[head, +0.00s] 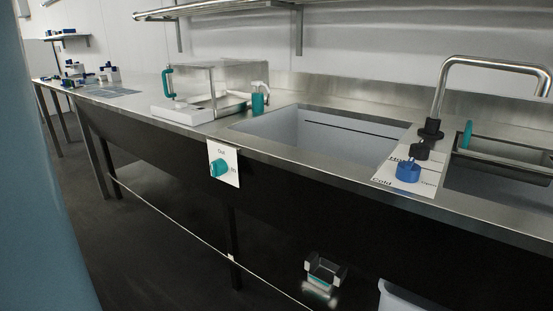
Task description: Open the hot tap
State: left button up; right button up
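The hot tap is a black round knob (419,151) on the white label plate beside the sink, by the word Hot. The cold tap, a blue knob (408,171), sits just in front of it by the word Cold. A marking at the plate's right edge looks like "open", partly unreadable. The black base of the curved steel spout (431,129) stands right behind the hot knob. I cannot tell how far either knob is turned, and no water shows. I can make out neither of my grippers for sure, and nothing touches the knobs.
The sink basin (320,135) lies left of the taps, and a steel rack with a teal handle (467,134) lies right. A teal dial (218,168) is on the counter front. A black-and-silver thing (322,272), unclear, is low in the middle, beside a pale bin (400,297).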

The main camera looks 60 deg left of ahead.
aim_at(420, 151)
jog(key=k+j+u, duration=0.25)
jog(key=u, duration=0.2)
jog(key=k+j+u, duration=0.15)
jog(key=j+u, duration=0.35)
jog(key=u, duration=0.7)
